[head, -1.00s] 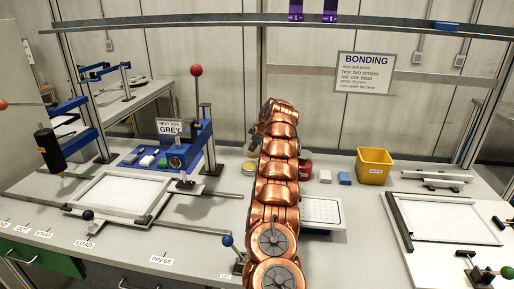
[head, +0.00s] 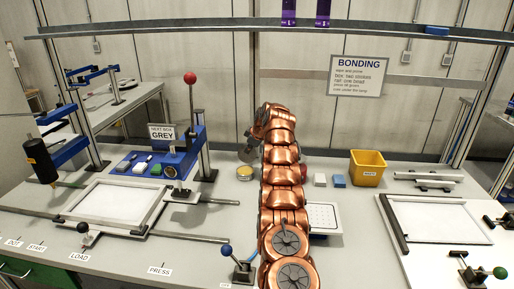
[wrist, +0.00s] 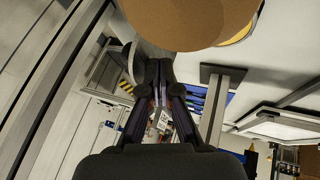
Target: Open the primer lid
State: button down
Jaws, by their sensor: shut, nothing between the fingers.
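A small round tin with a yellow top (head: 244,173) stands on the bench just left of my arm in the head view. A large tan disc (wrist: 178,18) fills the top of the wrist view, close to the camera; it seems to be the tin's top. I cannot tell which part is the primer lid. My gripper (wrist: 160,68) has its dark fingers together, empty, just below the disc's edge in the wrist view; I cannot tell if they touch it. A red container (head: 304,173) is mostly hidden behind my arm.
The blue press stand (head: 180,165) with a red-knobbed lever stands left of the tin. A white perforated tray (head: 325,217), white and blue blocks (head: 339,181) and a yellow bin (head: 368,167) are right of my arm. A blue-knobbed lever (head: 239,262) stands in front.

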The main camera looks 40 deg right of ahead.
jog(key=shift+w+d+r+p, duration=0.1)
jog(key=shift+w+d+p, duration=0.2)
jog(key=shift+p, duration=0.75)
jog(key=shift+b, duration=0.35)
jog(key=shift+s+a+b, duration=0.1)
jog(key=shift+a+b, duration=0.05)
jog(key=shift+b, duration=0.25)
jog(key=s+a+b, duration=0.1)
jog(key=b, duration=0.2)
jog(key=shift+b, duration=0.4)
jog(key=s+a+r+b, duration=0.1)
jog(key=b, duration=0.2)
jog(key=shift+s+a, duration=0.15)
jog(key=shift+s, duration=0.05)
jog(key=s+d+r+p, duration=0.2)
jog(key=r+p, duration=0.4)
jog(key=r, duration=0.3)
jog(key=shift+s+d+r, duration=0.3)
jog(key=shift+s+d, duration=0.05)
jog(key=shift+s, duration=0.2)
jog(key=shift+a, duration=0.1)
